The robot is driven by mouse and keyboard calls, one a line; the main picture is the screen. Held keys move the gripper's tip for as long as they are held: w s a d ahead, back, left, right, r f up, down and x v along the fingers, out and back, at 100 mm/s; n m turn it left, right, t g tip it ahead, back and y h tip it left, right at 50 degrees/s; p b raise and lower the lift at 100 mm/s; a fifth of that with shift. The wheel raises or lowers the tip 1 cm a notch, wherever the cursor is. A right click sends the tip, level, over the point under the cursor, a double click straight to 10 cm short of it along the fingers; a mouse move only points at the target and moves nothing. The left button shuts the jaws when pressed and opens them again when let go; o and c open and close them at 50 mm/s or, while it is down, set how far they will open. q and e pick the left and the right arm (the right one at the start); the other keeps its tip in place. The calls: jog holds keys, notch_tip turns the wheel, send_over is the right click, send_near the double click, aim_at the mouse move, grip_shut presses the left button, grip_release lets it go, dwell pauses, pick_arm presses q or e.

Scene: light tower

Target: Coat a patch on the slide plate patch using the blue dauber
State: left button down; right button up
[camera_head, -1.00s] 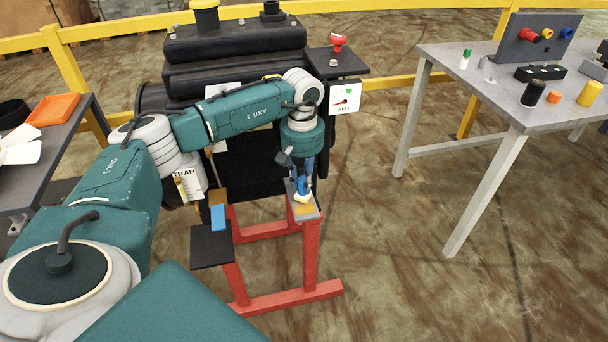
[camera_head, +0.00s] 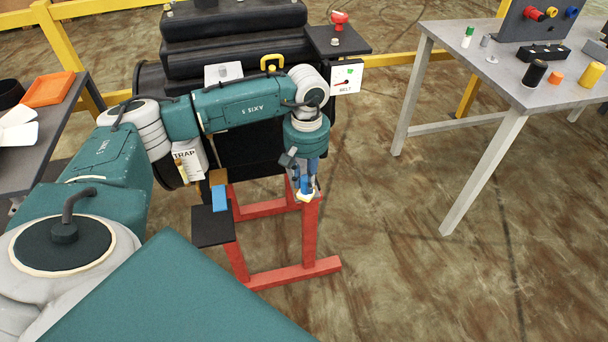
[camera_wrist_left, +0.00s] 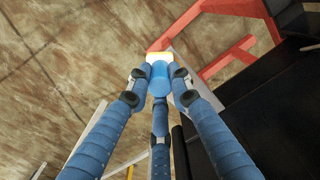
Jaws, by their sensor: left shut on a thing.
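My left gripper (camera_head: 305,183) is shut on the blue dauber (camera_wrist_left: 159,80) and points down beside the black machine. In the head view the pad (camera_head: 306,197) is over the near end of the slide plate, on top of the red stand. The grey plate (camera_wrist_left: 185,63) shows as a strip beside the fingers in the wrist view; gripper and pad hide its patch. Contact cannot be told. My right gripper is not in view.
A blue block (camera_head: 220,198) lies on a black shelf (camera_head: 212,232) left of the plate. The red stand (camera_head: 292,272) is below. A grey table (camera_head: 475,75) with jars and knobs stands right. A dark table with an orange tray (camera_head: 50,89) stands left. Yellow rails run behind.

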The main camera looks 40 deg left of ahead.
pick_arm(q)
jog(key=shift+w+r+p, duration=0.1)
jog(key=shift+r+p, duration=0.45)
jog(key=shift+r, duration=0.3)
notch_tip(320, 180, up, 4)
jog(key=shift+r+p, duration=0.1)
jog(key=shift+p, duration=1.05)
jog(key=shift+r, duration=0.15)
jog(key=shift+r, duration=0.1)
jog(key=shift+r+p, duration=0.8)
jog(key=shift+r, duration=0.65)
